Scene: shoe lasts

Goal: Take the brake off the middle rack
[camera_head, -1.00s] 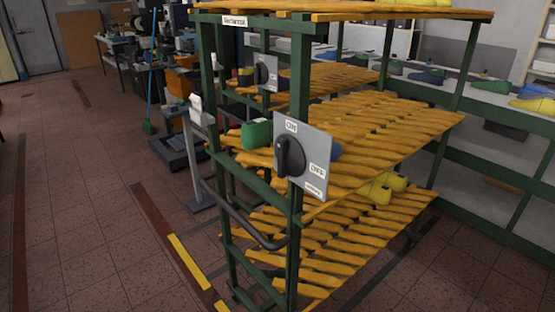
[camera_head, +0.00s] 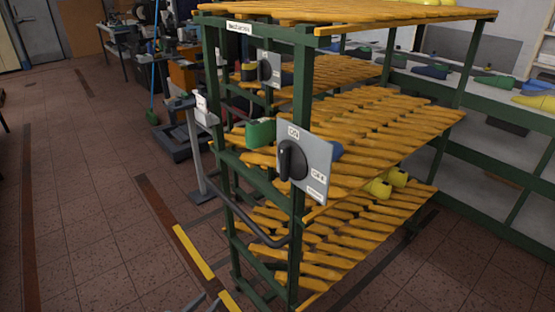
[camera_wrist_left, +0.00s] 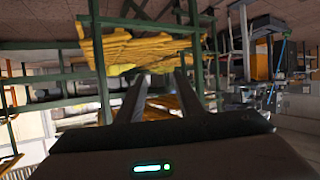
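The nearest rack has green posts (camera_head: 302,85) and yellow slatted shelves (camera_head: 380,125). On its front post is a grey brake panel (camera_head: 318,155) with a dark knob (camera_head: 286,162), ON marked above and OFF at the right. The knob stands roughly upright, towards ON. Behind it, a second rack carries a similar panel (camera_head: 275,66). I cannot tell which rack counts as the middle one. My left gripper (camera_head: 205,303) just shows at the bottom edge, well below and left of the near panel. In the left wrist view its fingers (camera_wrist_left: 158,90) are apart and empty. My right gripper is out of view.
A dark curved rail (camera_head: 245,228) runs along the near rack's end. A grey stand (camera_head: 197,150) stands left of it. Green (camera_head: 260,132) and yellow (camera_head: 380,188) lasts lie on the shelves. The tiled floor at left (camera_head: 90,200) is clear.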

